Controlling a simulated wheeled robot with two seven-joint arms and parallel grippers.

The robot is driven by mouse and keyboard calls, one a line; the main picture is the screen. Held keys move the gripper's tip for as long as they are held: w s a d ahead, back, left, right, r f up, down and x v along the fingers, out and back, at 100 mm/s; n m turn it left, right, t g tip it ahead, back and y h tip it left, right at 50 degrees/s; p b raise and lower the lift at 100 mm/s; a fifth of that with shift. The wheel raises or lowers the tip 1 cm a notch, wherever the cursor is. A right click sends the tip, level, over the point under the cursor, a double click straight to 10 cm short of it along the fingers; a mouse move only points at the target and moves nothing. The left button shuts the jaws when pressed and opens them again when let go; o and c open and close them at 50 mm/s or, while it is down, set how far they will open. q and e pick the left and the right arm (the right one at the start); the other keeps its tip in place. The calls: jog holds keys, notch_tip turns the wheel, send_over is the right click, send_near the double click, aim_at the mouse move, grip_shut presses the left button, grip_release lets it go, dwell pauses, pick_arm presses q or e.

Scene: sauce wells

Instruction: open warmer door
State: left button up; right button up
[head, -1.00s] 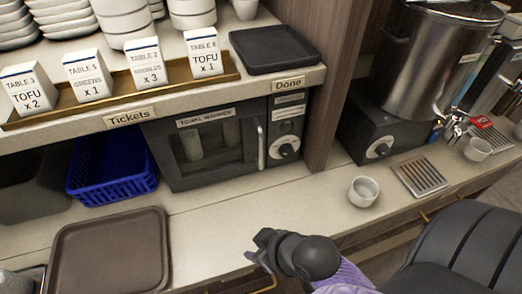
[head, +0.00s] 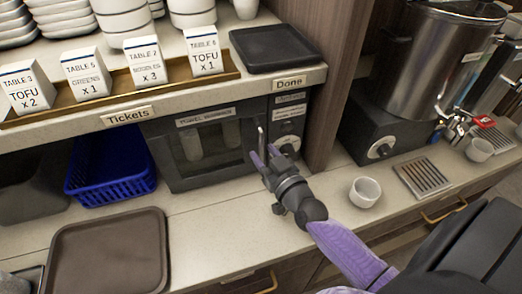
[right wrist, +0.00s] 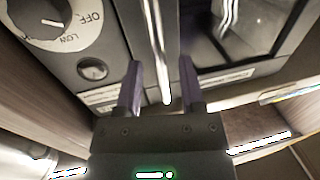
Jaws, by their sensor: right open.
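The towel warmer (head: 205,148) is a dark box under the shelf, with a window in its door (head: 195,150); the door looks shut. Pale rolls show dimly behind the glass. The upright metal door handle (head: 261,138) is at the door's right edge, its lower part partly hidden by my right gripper (head: 265,156). That gripper is open, its purple fingers just in front of the handle. In the right wrist view the handle (right wrist: 152,50) runs down between the two open fingers (right wrist: 160,85), and I see no grip on it. My left gripper is not in view.
The control panel with a dial (head: 288,145) is right of the door, beside a wooden post (head: 328,90). A blue basket (head: 110,170) and brown tray (head: 108,255) are left. A white cup (head: 365,192) stands on the right counter. Counter before the warmer is clear.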

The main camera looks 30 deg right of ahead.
jog(key=shift+w, duration=0.9)
grip_shut()
dwell(0.4)
dwell(0.4)
